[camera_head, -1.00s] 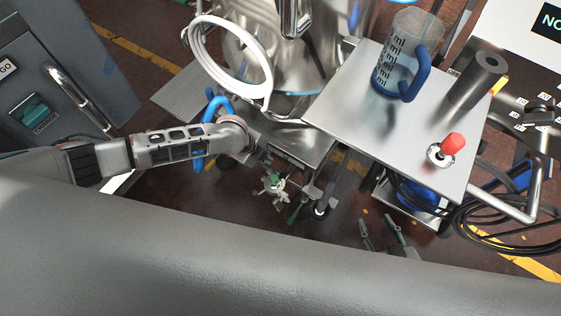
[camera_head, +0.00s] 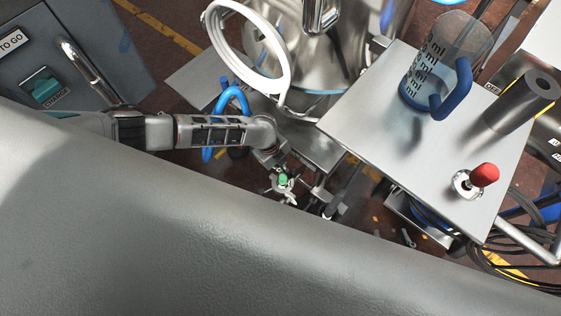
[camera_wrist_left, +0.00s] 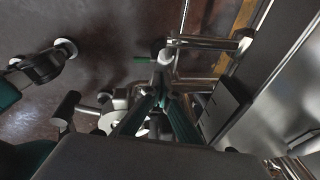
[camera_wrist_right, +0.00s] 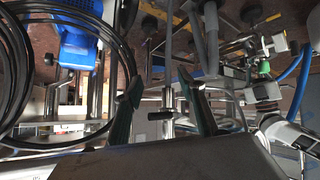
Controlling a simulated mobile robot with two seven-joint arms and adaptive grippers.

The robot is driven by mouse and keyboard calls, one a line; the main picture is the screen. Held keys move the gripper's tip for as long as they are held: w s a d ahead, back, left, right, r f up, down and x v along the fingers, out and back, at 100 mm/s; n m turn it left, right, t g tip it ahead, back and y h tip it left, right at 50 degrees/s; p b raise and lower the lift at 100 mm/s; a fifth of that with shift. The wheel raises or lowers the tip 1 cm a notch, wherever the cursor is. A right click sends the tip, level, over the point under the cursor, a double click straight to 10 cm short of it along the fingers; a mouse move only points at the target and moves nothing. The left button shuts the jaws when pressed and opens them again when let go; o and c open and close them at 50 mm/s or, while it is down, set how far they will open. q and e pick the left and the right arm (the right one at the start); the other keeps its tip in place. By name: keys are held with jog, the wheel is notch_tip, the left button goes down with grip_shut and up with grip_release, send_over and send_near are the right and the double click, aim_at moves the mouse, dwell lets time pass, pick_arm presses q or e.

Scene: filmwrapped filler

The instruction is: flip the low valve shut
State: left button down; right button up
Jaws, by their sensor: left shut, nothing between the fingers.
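In the left wrist view, a thin green lever (camera_wrist_left: 143,60) sticks out left beside a pale round end, just beyond the fingertips. My left gripper (camera_wrist_left: 163,82) is shut and empty, with its teal fingers converging near this fitting; I cannot tell whether they touch. In the head view its fingers are hard to make out. The right wrist view shows the green part (camera_wrist_right: 263,67) at upper right. My right gripper (camera_wrist_right: 160,78) is open and empty.
A steel table (camera_head: 370,125) at right carries a blue-handled measuring jug (camera_head: 437,65), a grey cylinder (camera_head: 522,103) and a red knob (camera_head: 485,175). A grey cabinet (camera_head: 85,35) stands left. Black hoses (camera_wrist_right: 115,40) coil beside my right gripper.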

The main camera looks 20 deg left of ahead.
pick_arm(q)
jog(key=shift+d+f, duration=0.15)
jog(key=shift+f, duration=0.5)
jog(key=shift+w, duration=0.1)
pick_arm(e)
jog(key=shift+w+r, duration=0.35)
jog(key=shift+w, duration=0.1)
pick_arm(q)
jog(key=shift+d, duration=0.1)
jog(key=shift+y+p, duration=0.4)
jog(key=shift+y, duration=0.1)
jog(key=shift+f, duration=0.75)
pick_arm(e)
jog(key=shift+s+f, duration=0.35)
jog(key=shift+s, duration=0.05)
jog(key=shift+r, duration=0.1)
